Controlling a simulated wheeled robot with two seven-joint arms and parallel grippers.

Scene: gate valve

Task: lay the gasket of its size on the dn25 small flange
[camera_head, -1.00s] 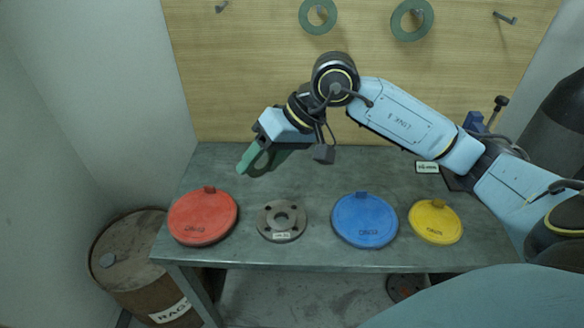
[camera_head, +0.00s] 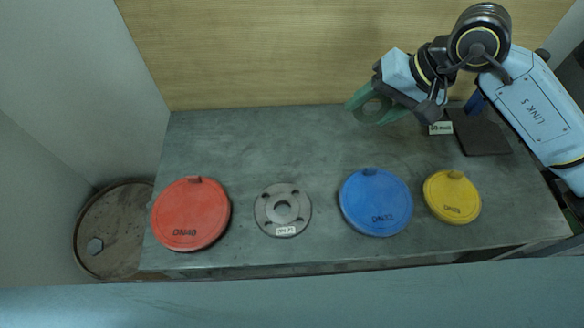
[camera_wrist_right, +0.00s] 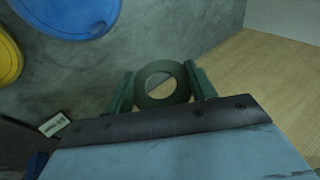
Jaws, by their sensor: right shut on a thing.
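My right gripper (camera_head: 365,112) is shut on a dark green ring gasket (camera_wrist_right: 140,86), above the back right of the bench. In the right wrist view the gasket sits between the two green fingers (camera_wrist_right: 163,84), its hole open to view. The grey small flange (camera_head: 267,214) lies flat on the bench, between the red and blue discs. It has a centre hole, bolt holes and a white tag too small to read surely. Its top looks bare. The gripper is behind it and to its right, well apart from it. My left gripper is not in view.
A red disc marked DN40 (camera_head: 190,215), a blue disc (camera_head: 375,203) and a yellow disc (camera_head: 452,197) lie along the bench front. A dark plate (camera_head: 480,134) and a small label (camera_head: 440,128) are at back right. The bench's back left is clear.

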